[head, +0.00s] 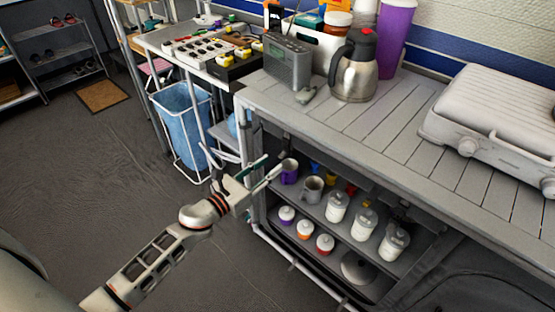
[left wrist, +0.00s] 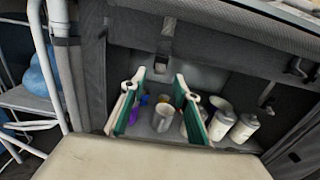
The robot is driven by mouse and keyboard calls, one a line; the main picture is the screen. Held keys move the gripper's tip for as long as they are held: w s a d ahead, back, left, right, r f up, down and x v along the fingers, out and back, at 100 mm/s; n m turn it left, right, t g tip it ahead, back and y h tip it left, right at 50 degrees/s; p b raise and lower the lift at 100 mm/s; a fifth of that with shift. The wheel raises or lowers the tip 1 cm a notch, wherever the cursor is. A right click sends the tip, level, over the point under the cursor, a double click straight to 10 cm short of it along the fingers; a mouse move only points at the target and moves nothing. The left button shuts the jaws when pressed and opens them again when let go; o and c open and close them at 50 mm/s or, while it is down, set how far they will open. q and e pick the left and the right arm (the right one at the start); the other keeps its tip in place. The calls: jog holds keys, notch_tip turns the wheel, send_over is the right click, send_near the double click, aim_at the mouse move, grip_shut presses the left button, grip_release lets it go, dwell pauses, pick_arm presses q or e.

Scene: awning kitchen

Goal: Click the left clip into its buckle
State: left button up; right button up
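A dark strap (left wrist: 167,30) hangs at the top of the cabinet opening in the left wrist view, with a dark clip-like end (left wrist: 161,62) at its bottom. Whether this is the clip or its buckle is too small to tell, and I cannot make out a joined pair. My left gripper (left wrist: 160,92) is open, its two green-padded fingers spread below and either side of the strap's end, with nothing between the pads. In the head view the left gripper (head: 270,167) is at the upper left corner of the cabinet opening. My right gripper is not in view.
The cabinet shelf holds mugs (head: 312,188) and several white-lidded jars (head: 336,207), just beyond the fingers. A second strap (left wrist: 267,93) hangs farther right. The countertop (head: 330,120) lies above, with a kettle (head: 355,70) and radio (head: 288,62). A blue bin (head: 183,120) stands left.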

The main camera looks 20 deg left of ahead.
pick_arm(q)
jog(key=v, duration=0.6)
jog(key=shift+s, duration=0.1)
dwell(0.3)
